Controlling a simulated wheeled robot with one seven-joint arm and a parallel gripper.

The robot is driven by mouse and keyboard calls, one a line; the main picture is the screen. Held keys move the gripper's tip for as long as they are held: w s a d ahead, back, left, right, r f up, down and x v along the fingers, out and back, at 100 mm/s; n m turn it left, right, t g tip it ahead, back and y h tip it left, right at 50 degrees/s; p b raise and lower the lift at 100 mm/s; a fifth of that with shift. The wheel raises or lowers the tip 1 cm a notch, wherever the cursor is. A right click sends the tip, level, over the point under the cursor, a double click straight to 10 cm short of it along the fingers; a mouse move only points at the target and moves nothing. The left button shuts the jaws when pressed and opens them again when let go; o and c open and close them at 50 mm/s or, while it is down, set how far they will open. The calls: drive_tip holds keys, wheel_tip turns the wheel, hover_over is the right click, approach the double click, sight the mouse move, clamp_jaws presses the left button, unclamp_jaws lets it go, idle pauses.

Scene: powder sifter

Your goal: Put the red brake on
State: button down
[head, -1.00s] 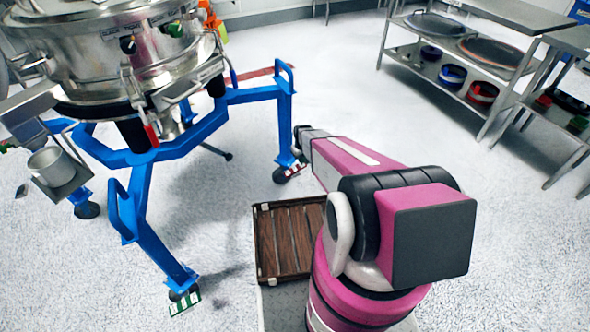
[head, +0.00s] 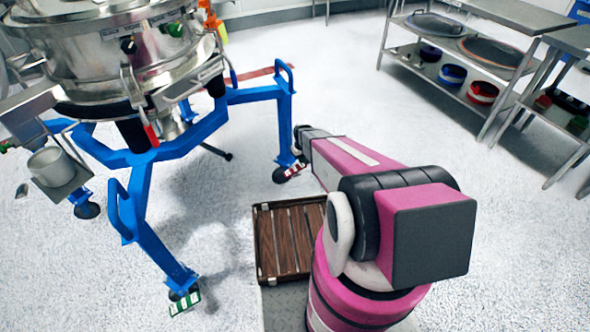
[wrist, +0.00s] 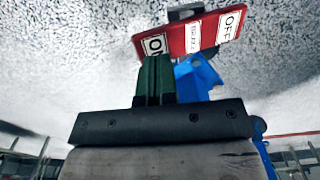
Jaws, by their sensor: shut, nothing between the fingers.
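The red brake (head: 292,171) is a small red pedal with white labels at the foot of the blue frame's right leg. In the wrist view, the red brake (wrist: 192,38) shows an ON label at its lower left end and an OFF label at its upper right end. My gripper (wrist: 154,62) is shut and empty, its dark green fingers together. The fingertips overlap the ON end in the picture; I cannot tell whether they touch it. In the head view my gripper is not clearly visible; my arm reaches toward the red brake.
The blue frame (head: 148,205) carries the metal sifter (head: 85,50). A green brake (head: 185,303) sits at its front leg. A brown slatted crate (head: 290,240) lies near my arm. Metal shelves (head: 470,60) with coloured rings stand at right. The floor between is clear.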

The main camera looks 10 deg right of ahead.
drive_tip(key=shift+f, duration=1.7)
idle(1.1)
drive_tip(key=shift+r, duration=3.55)
drive_tip(key=s+r+m, duration=0.1)
drive_tip(key=s+r, duration=0.9)
drive_tip(key=r, duration=0.3)
drive_tip(key=s+r+m, duration=0.2)
drive_tip(key=s+r, duration=0.9)
drive_tip(key=r, duration=0.2)
drive_tip(key=shift+s+r+m, duration=0.15)
drive_tip(key=shift+r+m, duration=0.05)
drive_tip(key=shift+m, duration=0.1)
drive_tip(key=shift+a, duration=0.1)
